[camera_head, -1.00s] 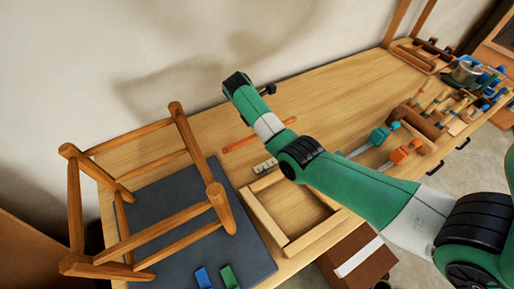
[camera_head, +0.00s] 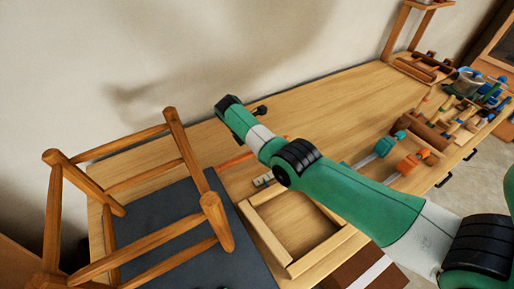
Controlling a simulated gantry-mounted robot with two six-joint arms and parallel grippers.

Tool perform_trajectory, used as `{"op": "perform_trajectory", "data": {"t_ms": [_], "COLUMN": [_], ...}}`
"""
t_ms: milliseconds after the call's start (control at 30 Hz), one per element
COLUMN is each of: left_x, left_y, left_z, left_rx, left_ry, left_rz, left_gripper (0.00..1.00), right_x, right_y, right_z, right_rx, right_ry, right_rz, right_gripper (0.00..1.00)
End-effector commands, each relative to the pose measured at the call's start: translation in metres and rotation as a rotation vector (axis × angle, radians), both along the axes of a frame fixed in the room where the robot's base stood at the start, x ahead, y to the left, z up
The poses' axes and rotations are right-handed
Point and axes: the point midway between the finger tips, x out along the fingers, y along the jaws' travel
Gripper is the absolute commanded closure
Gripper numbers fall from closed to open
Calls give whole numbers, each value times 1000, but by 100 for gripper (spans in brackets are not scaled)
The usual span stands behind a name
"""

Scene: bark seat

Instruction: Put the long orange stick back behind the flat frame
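The long orange stick (camera_head: 233,161) lies on the wooden bench on the far side of the flat wooden frame (camera_head: 263,233), apart from it. My green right arm passes over its right part and hides some of it. The flat frame lies on the bench to the right of the dark mat; my arm covers its far right corner. My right gripper (camera_head: 262,110) is above the bench beyond the stick; only a small dark part shows behind the wrist, so its fingers cannot be made out. My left gripper is out of view.
A wooden stool frame (camera_head: 152,240) stands on the dark mat (camera_head: 150,206) at left. A small pale block (camera_head: 263,180) lies between stick and frame. Clamps (camera_head: 409,163) and a tool tray (camera_head: 462,118) are at right.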

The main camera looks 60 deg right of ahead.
Motion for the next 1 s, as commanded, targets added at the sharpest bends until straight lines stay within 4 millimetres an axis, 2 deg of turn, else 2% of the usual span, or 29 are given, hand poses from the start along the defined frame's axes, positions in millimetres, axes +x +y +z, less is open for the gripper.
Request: {"op": "perform_trajectory", "data": {"t_ms": [433, 467, 600, 633, 867, 1000], "left_x": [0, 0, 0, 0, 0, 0], "left_y": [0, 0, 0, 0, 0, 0], "left_z": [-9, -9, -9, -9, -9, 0], "left_rx": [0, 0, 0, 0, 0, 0], "left_ry": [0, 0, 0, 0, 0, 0], "left_rz": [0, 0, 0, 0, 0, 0], "left_gripper": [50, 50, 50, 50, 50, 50], "right_x": [0, 0, 0, 0, 0, 0], "right_y": [0, 0, 0, 0, 0, 0], "right_z": [-11, -11, -11, -11, -11, -1], "right_rx": [0, 0, 0, 0, 0, 0], "right_ry": [0, 0, 0, 0, 0, 0], "right_rz": [0, 0, 0, 0, 0, 0], "right_gripper": [100, 77, 52, 49, 49, 49]}}
